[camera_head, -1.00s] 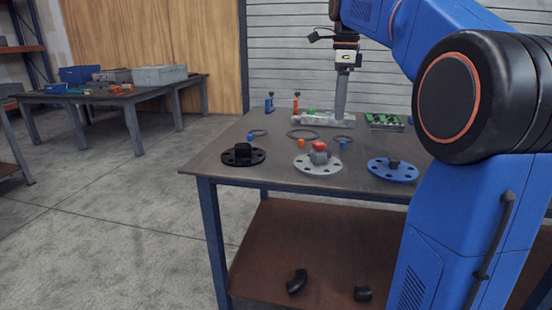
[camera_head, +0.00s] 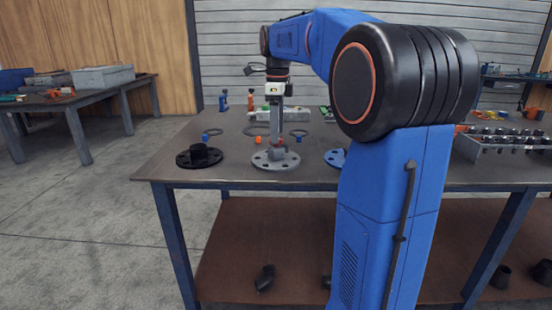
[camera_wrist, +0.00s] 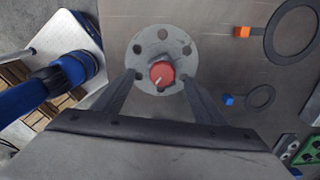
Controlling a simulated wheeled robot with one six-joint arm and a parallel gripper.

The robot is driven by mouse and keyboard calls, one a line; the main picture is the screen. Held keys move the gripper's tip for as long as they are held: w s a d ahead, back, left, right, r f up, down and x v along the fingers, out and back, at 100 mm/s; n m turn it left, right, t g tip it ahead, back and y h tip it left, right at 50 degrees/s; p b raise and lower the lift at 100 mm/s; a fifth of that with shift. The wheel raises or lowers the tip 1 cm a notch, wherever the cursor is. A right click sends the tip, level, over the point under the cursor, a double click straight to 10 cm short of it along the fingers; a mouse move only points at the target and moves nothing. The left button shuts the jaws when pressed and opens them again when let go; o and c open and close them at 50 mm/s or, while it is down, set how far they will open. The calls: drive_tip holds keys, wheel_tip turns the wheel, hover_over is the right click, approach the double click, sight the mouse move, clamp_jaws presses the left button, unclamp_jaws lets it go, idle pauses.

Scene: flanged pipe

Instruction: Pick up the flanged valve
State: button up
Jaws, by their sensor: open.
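The flanged valve is a light grey disc with bolt holes (camera_head: 262,161) and lies near the table's front edge. Its red knob (camera_wrist: 161,73) shows in the wrist view, on the grey disc. My gripper (camera_head: 277,147) points straight down over the valve in the head view. In the wrist view its two fingers (camera_wrist: 160,78) are apart, one on each side of the red knob. The gripper is open and holds nothing. The fingers and the body behind them hide part of the valve in the head view. I cannot tell whether the fingertips touch the valve.
A black flange (camera_head: 199,156) lies left of the valve and a blue flange (camera_head: 334,157) right of it, partly behind my arm. Dark rings (camera_wrist: 291,31) and small orange (camera_wrist: 242,31) and blue (camera_wrist: 228,99) pieces lie nearby. A tray of parts (camera_head: 508,146) stands at right.

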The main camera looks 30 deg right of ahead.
sight(276, 146)
drive_tip(key=shift+w+f, duration=0.15)
drive_tip(key=shift+f, duration=1.4)
drive_tip(key=shift+w+f, duration=0.1)
drive_tip(key=shift+f, duration=1.45)
drive_tip(key=shift+c, duration=0.6)
clamp_jaws()
